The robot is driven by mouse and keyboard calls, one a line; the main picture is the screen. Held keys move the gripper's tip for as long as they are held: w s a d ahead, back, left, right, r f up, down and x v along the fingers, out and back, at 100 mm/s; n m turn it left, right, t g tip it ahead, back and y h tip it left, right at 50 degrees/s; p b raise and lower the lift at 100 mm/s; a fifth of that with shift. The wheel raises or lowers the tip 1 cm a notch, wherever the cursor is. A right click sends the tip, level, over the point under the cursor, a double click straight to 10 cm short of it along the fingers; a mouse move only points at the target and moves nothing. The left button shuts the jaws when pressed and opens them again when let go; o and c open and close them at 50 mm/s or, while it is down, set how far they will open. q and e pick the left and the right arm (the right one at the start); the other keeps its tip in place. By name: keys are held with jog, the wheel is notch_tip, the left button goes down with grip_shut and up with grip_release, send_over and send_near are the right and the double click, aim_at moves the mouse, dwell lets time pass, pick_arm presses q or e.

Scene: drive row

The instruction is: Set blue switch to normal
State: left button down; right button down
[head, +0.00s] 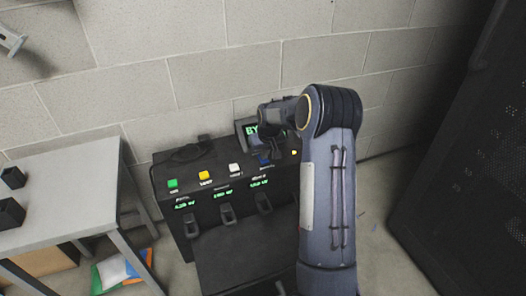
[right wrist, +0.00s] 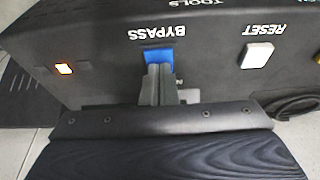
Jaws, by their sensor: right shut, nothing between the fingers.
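The blue switch (right wrist: 158,56) is on a dark control box, beneath the upside-down word BYPASS in the right wrist view. My right gripper (right wrist: 160,72) is shut and empty, its fingertips at the lower edge of the switch in that view; I cannot tell if they touch. The fingers cover part of the switch and a label beginning with N. In the head view the right gripper (head: 272,152) is over the right part of the dark box (head: 222,192), and only a little blue shows below it. A green-lit display reading "BY" (head: 251,129) is partly hidden. My left gripper is out of view.
Green (head: 172,183), yellow (head: 204,175) and white (head: 234,168) buttons line the box; the white one reads RESET (right wrist: 257,55). An orange light (right wrist: 64,68) glows beside the switch. A grey table (head: 62,190) stands left, a dark cabinet (head: 470,170) right.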

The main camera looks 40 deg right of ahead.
aim_at(265, 161)
jog(key=shift+s, duration=0.1)
jog(key=p+v, duration=0.3)
jog(key=w+p+v, duration=0.1)
jog(key=v, duration=0.1)
jog(key=shift+r, duration=0.2)
jog(key=s+p+v, duration=0.1)
jog(key=p+v, duration=0.1)
jog(key=v, duration=0.6)
jog(key=shift+r+p, duration=0.25)
jog(key=shift+p, duration=0.05)
jog(key=shift+s+a, duration=0.1)
jog(key=w+p, duration=0.1)
jog(key=p, duration=0.4)
jog(key=shift+w+r+t, duration=0.2)
jog(key=shift+t, duration=0.1)
